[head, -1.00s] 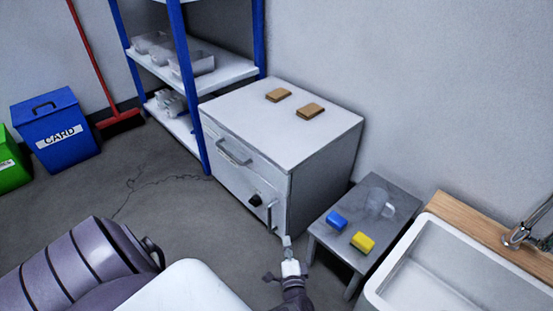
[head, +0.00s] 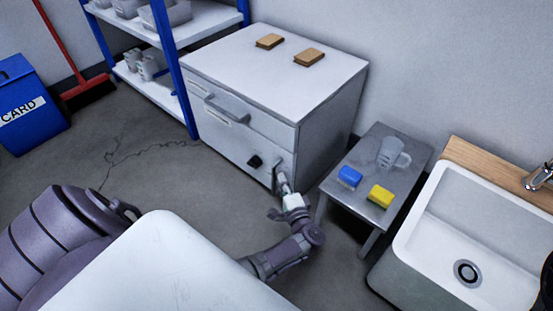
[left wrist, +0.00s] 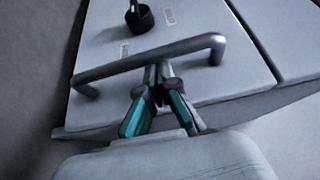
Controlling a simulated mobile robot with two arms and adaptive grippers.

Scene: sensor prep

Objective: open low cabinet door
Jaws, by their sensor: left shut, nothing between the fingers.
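The white low cabinet (head: 330,100) stands against the wall. Its lower door (head: 225,142) sits flush in the front and looks closed. The door has a black knob (head: 254,161) and a bar handle (head: 277,168) near its right edge. My left gripper (head: 281,180) is at this handle, reaching up from below in the head view. In the left wrist view, the grey bar handle (left wrist: 192,48) crosses the picture, and the shut fingertips (left wrist: 157,75) overlap its middle, with nothing gripped between them. Whether they touch the bar is unclear. My right gripper is not in view.
A drawer with its own handle (head: 226,112) is above the door. A small grey table (head: 345,205) with a blue block, a yellow block and a clear jug stands right of the cabinet. A sink (head: 430,245) is farther right. Floor (head: 150,165) in front is clear.

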